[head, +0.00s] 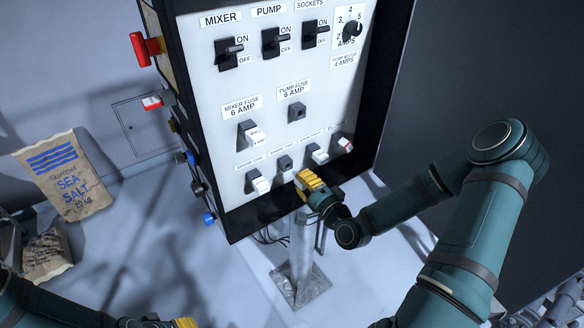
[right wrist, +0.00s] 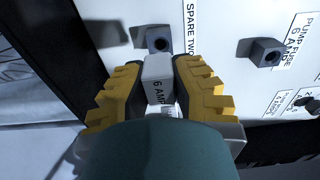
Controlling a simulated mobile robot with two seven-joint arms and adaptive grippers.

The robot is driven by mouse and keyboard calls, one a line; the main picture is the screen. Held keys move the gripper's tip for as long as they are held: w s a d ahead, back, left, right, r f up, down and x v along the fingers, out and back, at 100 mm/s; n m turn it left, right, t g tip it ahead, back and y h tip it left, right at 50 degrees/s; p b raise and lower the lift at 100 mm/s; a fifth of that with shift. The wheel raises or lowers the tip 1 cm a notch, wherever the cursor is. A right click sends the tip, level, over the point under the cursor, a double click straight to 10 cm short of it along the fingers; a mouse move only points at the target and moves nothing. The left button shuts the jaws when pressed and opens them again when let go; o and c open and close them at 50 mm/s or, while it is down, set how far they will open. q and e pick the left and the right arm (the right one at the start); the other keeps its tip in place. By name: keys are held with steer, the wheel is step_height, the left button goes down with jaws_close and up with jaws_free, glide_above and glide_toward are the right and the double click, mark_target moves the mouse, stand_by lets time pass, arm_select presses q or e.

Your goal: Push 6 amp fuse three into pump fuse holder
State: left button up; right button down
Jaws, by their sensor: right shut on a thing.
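My right gripper (head: 308,184) is in front of the panel's lower edge, below the row of spare holders. In the right wrist view its yellow fingers (right wrist: 157,92) are shut on a white fuse (right wrist: 157,70) marked 6 AMP. The fuse's far end is near the empty holder labelled SPARE TWO (right wrist: 157,40); I cannot tell whether they touch. The dark pump fuse holder (head: 297,112) is empty, under its PUMP FUSE 6 AMP label; it also shows in the right wrist view (right wrist: 265,52). A yellow part of my left gripper (head: 185,323) shows at the bottom edge.
The mixer fuse holder (head: 247,129) has a white fuse in it. More white fuses sit in the lower row, one (head: 259,183) at its left end. Switches line the panel (head: 265,75) above. A sea salt sack (head: 66,174) is at left; a metal post (head: 301,260) stands below.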

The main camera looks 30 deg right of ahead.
steer(key=shift+s, duration=0.3)
steer(key=shift+r, duration=0.1)
steer(key=shift+d+r, duration=0.1)
steer(key=shift+r, duration=0.05)
steer(key=s+d+r+n, duration=0.1)
steer(key=d+r+n, duration=0.1)
steer(key=r, duration=0.5)
steer(key=s+d+r+n+b, duration=0.1)
steer(key=s+d+r+n, duration=0.1)
steer(key=r, duration=0.6)
steer(key=shift+s+r+n, duration=0.25)
steer(key=shift+r+n, duration=0.05)
steer(key=shift+n, duration=0.6)
steer(key=shift+w+b, duration=0.1)
steer(key=shift+b, duration=0.2)
steer(key=shift+w+a+b, duration=0.15)
steer(key=shift+w+b, duration=0.2)
steer(key=shift+w, duration=2.45)
